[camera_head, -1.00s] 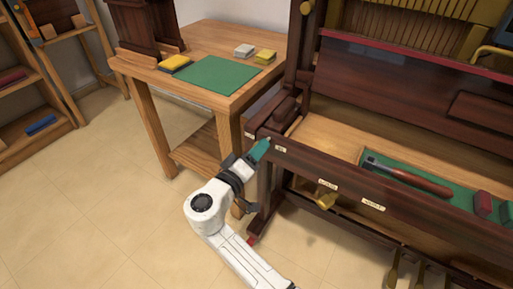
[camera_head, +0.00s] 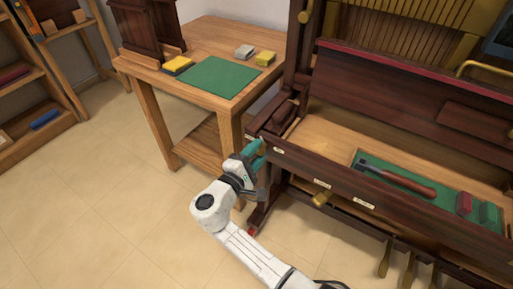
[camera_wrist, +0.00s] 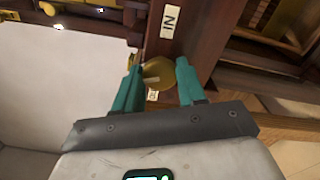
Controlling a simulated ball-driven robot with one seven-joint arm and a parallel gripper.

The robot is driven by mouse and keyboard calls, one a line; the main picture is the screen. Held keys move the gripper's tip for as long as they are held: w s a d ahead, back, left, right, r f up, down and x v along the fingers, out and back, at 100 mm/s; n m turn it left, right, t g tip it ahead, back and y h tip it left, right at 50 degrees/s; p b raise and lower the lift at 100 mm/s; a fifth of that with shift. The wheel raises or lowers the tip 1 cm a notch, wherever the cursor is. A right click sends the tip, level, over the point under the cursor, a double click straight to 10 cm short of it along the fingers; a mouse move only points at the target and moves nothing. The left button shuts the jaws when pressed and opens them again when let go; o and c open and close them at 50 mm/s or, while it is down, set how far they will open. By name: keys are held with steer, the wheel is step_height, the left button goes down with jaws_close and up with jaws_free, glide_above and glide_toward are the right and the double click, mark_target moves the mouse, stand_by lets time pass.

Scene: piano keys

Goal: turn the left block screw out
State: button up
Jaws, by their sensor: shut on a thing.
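The left block screw (camera_wrist: 158,73) is a round brass head with a slot-like mark, seen between my fingers in the wrist view. It is under the dark wooden front rail (camera_wrist: 205,40) at the left end of the piano. My gripper (camera_wrist: 158,80) has teal fingers on both sides of the screw head and is shut on it. In the head view my gripper (camera_head: 252,153) is at the left end of the rail and hides the screw. How far the screw stands out cannot be told.
Another brass knob (camera_head: 322,198) hangs below the rail to the right. A green-lined tray (camera_head: 440,198) with a wooden-handled tool (camera_head: 397,179) lies inside the piano. A wooden table (camera_head: 185,52) with a green mat (camera_head: 219,77) stands to the left. Brass pedals (camera_head: 410,270) are at lower right.

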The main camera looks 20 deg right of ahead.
steer(key=n+p, duration=0.4)
steer(key=n, duration=0.3)
steer(key=shift+r+p, duration=0.1)
steer(key=shift+p, duration=0.2)
steer(key=n+p, duration=0.2)
steer(key=n, duration=0.1)
steer(key=shift+n, duration=0.4)
steer(key=shift+n+p, duration=0.5)
steer(key=shift+n, duration=0.8)
steer(key=shift+f, duration=0.2)
steer(key=o, duration=1)
steer(key=shift+o, duration=0.2)
steer(key=shift+a, duration=0.1)
steer(key=v, duration=1)
steer(key=shift+s+a, duration=0.25)
